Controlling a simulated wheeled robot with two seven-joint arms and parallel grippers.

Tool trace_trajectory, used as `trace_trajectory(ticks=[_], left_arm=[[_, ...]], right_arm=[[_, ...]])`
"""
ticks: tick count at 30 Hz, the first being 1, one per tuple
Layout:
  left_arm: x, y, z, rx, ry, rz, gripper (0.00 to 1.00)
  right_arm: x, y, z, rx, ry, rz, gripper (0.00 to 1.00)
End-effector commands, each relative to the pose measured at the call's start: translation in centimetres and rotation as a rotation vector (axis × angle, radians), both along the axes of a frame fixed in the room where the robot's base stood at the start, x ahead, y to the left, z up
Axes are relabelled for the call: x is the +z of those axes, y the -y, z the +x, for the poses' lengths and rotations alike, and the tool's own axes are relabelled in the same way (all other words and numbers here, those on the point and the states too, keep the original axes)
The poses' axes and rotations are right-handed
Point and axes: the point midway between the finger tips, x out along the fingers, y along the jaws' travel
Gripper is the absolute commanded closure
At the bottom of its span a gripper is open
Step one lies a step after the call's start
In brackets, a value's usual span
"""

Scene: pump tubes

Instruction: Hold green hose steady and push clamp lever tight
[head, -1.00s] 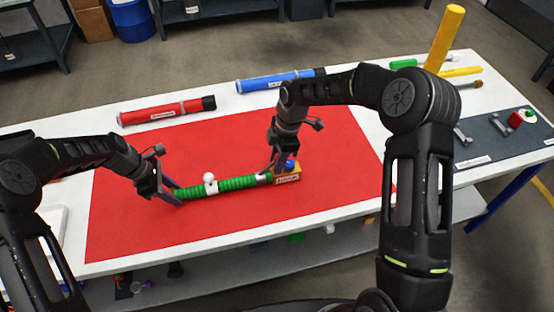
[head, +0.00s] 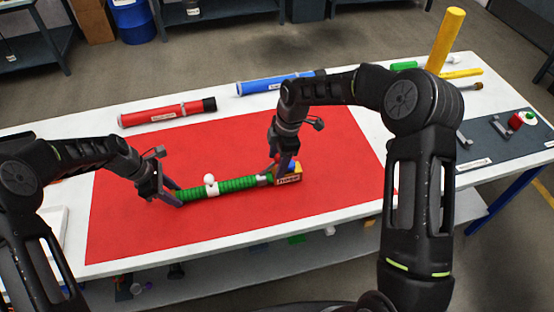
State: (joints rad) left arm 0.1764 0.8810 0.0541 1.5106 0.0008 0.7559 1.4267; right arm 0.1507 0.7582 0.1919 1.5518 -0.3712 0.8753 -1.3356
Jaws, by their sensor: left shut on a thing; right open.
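The green ribbed hose (head: 237,184) lies across the red mat, with a white clamp (head: 211,189) topped by a white ball around its middle. My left gripper (head: 176,198) is shut on the hose's left end. My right gripper (head: 277,176) is open at the hose's right end, beside a small yellow block with a label (head: 289,178). A grey and white fitting (head: 264,180) sits at that end of the hose. The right gripper's fingers partly hide the block and the hose end, and I cannot tell whether they touch either.
The red mat (head: 140,235) is mostly bare. A red tube (head: 167,112) and a blue tube (head: 270,84) lie behind it on the white table. A tall yellow tube (head: 445,40) stands at the back right. A dark tray (head: 500,137) with small parts is at the right.

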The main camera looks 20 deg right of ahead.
Motion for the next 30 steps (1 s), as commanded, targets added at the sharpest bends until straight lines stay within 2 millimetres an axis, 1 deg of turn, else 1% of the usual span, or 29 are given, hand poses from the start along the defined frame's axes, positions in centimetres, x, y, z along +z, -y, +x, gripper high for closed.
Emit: trace_trajectory(ticks=[5,8,24,27,30], left_arm=[[-0.1,0.0,-0.1,-0.001,-0.004,-0.001,1.00],[-0.1,0.0,-0.1,-0.001,-0.004,-0.001,1.00],[-0.1,0.0,-0.2,0.000,-0.005,-0.001,1.00],[-0.1,0.0,-0.2,0.000,-0.005,-0.001,1.00],[-0.1,0.0,-0.2,0.000,-0.005,-0.001,1.00]], right_arm=[[0.1,0.1,0.0,0.000,0.000,-0.001,0.38],[0.5,0.2,0.0,-0.001,0.000,-0.001,0.38],[6.0,1.3,0.0,0.000,0.001,-0.001,0.38],[6.7,1.4,0.0,0.000,0.000,-0.001,0.38],[6.9,1.4,0.0,0.000,-0.001,-0.001,0.38]])
